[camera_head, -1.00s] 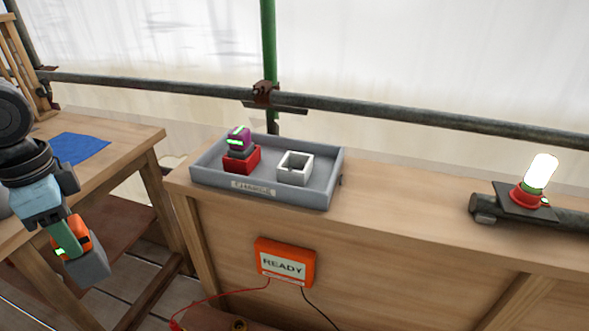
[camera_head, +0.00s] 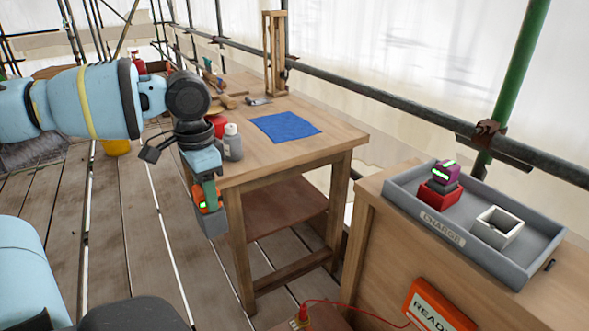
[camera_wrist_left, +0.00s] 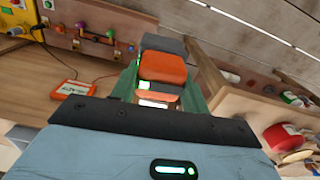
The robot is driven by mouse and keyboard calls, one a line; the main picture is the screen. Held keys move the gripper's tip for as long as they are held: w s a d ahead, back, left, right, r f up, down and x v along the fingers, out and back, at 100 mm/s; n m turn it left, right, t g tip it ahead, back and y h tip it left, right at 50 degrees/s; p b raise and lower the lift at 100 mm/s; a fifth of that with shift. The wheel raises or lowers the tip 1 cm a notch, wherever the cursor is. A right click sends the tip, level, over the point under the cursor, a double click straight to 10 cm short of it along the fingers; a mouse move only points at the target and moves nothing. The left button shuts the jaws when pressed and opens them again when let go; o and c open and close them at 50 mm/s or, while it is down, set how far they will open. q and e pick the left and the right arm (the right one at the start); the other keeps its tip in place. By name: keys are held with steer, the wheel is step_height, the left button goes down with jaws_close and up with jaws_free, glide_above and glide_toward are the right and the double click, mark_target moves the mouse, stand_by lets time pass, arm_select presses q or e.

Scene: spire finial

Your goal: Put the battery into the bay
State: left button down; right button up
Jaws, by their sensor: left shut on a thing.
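The held battery is an orange and grey block with a green light. In the head view its grey end (camera_head: 211,223) hangs down below my left gripper (camera_head: 208,197), beside the wooden table. In the left wrist view the battery (camera_wrist_left: 162,68) sits between the green fingers of my left gripper (camera_wrist_left: 160,92), which is shut on it. Which one is the bay I cannot tell. My right gripper is out of view.
The wooden table (camera_head: 340,139) carries a blue cloth (camera_head: 285,126), a grey bottle (camera_head: 232,142) and tools. An orange READY box (camera_head: 436,308) hangs on the bench front. Scaffold pipes run behind. Plank floor lies open at left.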

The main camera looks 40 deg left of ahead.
mark_target(200, 212)
arm_select(q)
steer(key=shift+s+a+f+n, duration=0.15)
steer(key=shift+s+f+n, duration=0.25)
steer(key=shift+f, duration=0.2)
steer(key=shift+s+a+f+n, duration=0.15)
steer(key=shift+s+f+n, duration=0.1)
steer(key=shift+f+n, duration=0.25)
steer(key=shift+s+d+f+n, duration=0.1)
steer(key=shift+s+f+n, duration=0.1)
steer(key=shift+f, duration=0.4)
steer(key=shift+s+d+f+n, duration=0.1)
steer(key=shift+s+f+n, duration=0.1)
steer(key=shift+f, duration=0.35)
steer(key=shift+d+f+n, duration=0.4)
steer(key=shift+d+f, duration=0.55)
steer(key=shift+f, duration=0.2)
steer(key=w+d, duration=0.3)
steer(key=d, duration=0.9)
steer(key=w+d, duration=0.3)
steer(key=d, duration=0.9)
steer(key=shift+w+d+f+m, duration=0.25)
steer(key=shift+w+d+m, duration=0.05)
steer(key=shift+w+d, duration=0.1)
steer(key=shift+d, duration=0.1)
